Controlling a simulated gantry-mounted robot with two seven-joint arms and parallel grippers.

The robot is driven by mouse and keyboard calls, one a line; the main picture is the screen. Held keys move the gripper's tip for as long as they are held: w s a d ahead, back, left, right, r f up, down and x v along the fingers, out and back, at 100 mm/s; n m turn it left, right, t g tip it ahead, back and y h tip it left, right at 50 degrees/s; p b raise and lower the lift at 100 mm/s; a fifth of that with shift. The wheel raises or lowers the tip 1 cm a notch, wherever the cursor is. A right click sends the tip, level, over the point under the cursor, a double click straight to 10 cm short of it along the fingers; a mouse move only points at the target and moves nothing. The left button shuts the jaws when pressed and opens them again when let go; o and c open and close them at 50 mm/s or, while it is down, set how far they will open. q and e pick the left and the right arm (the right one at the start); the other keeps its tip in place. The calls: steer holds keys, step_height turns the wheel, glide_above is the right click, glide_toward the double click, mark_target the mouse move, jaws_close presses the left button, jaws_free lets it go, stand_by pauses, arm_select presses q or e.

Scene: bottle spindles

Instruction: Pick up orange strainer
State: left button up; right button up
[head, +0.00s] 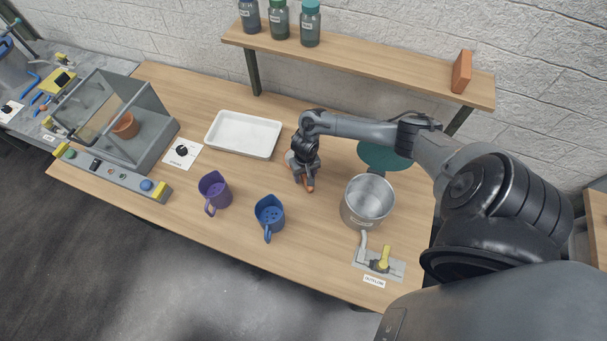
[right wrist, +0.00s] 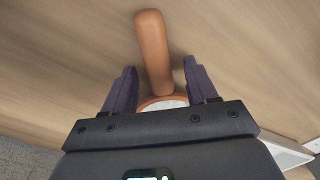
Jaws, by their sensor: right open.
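The orange strainer (right wrist: 153,50) shows in the right wrist view, its handle standing out between my fingers and part of its round rim lying below, mostly hidden by my gripper. In the head view only a small orange bit of the strainer (head: 309,186) shows on the table under my right gripper (head: 304,176). In the right wrist view my right gripper (right wrist: 153,88) is open, with one dark finger on each side of the handle and a gap visible on both sides. My left gripper is not in view.
A metal pot (head: 368,202) stands just right of the gripper, near a yellow-handled valve (head: 383,258). A blue strainer-like cup (head: 269,214) and a purple cup (head: 214,190) stand to the left. A white tray (head: 243,134) lies behind. A shelf (head: 360,65) holds bottles and an orange block.

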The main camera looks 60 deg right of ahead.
jaws_close()
steer(key=shift+r, duration=0.1)
